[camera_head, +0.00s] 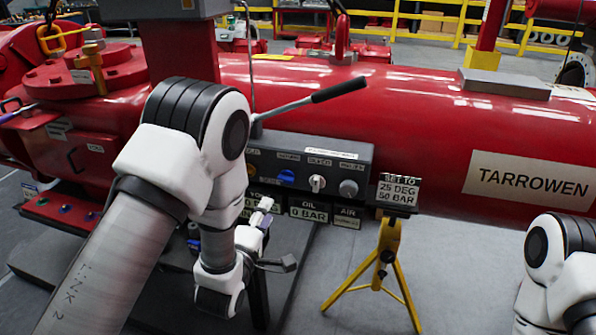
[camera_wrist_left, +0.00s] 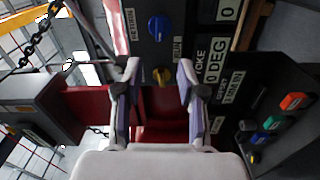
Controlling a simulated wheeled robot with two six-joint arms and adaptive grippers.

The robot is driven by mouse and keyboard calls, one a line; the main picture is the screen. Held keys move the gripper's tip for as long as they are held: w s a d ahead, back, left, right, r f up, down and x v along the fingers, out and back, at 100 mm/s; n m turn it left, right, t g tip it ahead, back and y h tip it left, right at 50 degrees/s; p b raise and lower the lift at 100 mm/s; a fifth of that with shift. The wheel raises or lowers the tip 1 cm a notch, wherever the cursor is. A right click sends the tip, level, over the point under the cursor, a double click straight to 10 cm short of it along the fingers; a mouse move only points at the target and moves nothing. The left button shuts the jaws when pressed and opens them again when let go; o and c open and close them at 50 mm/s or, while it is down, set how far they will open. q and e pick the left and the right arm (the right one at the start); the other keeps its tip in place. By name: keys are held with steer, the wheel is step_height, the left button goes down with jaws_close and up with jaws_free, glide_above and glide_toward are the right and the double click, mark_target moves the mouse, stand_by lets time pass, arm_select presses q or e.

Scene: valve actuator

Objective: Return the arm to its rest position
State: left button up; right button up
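My left arm reaches in from the left in the head view, and its gripper (camera_head: 275,235) hangs in front of the valve actuator's control box (camera_head: 265,160), partly hidden by its own wrist. In the left wrist view the two fingers (camera_wrist_left: 158,72) stand apart with nothing held between them. A yellow knob (camera_wrist_left: 162,75) shows in the gap behind them, with a blue knob (camera_wrist_left: 158,27) above it. The yoke display (camera_wrist_left: 217,65) reads 0 DEG. The oil display (camera_head: 308,211) reads 0 BAR. My right arm shows only at the lower right edge; its gripper is out of view.
A lever with a black handle (camera_head: 338,90) rises above the box. A sign (camera_head: 398,190) reading 25 DEG, 50 BAR stands on a yellow tripod (camera_head: 388,243). The long red cylinder (camera_head: 430,125) lies behind. Coloured buttons (camera_wrist_left: 295,101) sit at right in the wrist view. Floor right of the tripod is clear.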

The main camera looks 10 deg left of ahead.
arm_select(q)
steer(key=s+a+f+m+g, duration=0.1)
steer(key=s+f+g, duration=0.25)
steer(key=f, duration=0.35)
steer(key=s+a+f+g+y, duration=0.1)
steer(key=s+a+f+g, duration=0.1)
steer(key=s+f, duration=0.4)
steer(key=s+a+f+m+g, duration=0.1)
steer(key=s+f+g, duration=0.15)
steer(key=f, duration=0.55)
steer(key=s+f+m+g, duration=0.4)
steer(key=s+m, duration=0.3)
steer(key=s, duration=0.3)
steer(key=s+f+m+g, duration=0.4)
steer(key=s+m+g, duration=0.2)
steer(key=s, duration=0.5)
steer(key=shift+f+m, duration=0.25)
steer(key=shift+m, duration=0.35)
steer(key=shift+o, duration=0.3)
steer(key=shift+d, duration=0.1)
